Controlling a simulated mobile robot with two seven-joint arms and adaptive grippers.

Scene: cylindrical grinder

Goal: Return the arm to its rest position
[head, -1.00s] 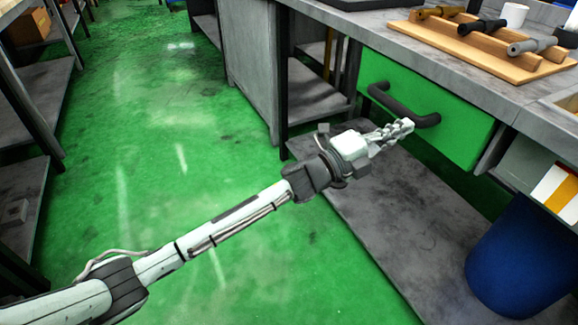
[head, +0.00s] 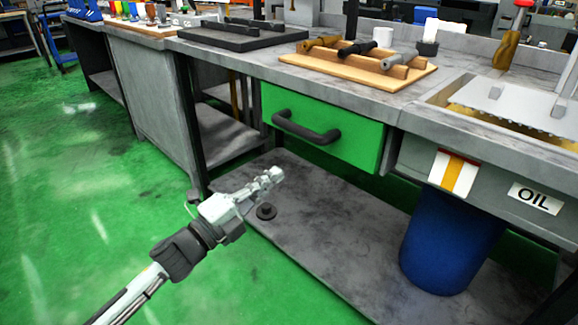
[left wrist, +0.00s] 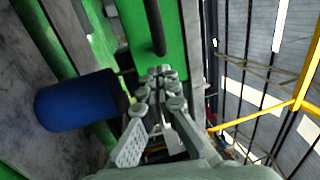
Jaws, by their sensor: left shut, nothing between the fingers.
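My left gripper (head: 270,178) comes in from the lower left in the head view. Its fingers are shut with nothing between them. It is in front of and below the green drawer (head: 350,143), apart from its dark handle (head: 305,130). In the left wrist view the closed fingers (left wrist: 160,75) point toward the green drawer front (left wrist: 130,22) and its handle (left wrist: 154,28). My right gripper is in neither view.
The grey workbench (head: 250,62) carries a wooden rack (head: 350,72) with tools. A blue bin (head: 448,240) stands under the oil tray at the right. A small dark round part (head: 266,211) lies on the lower shelf (head: 330,215). Green floor is open at the left.

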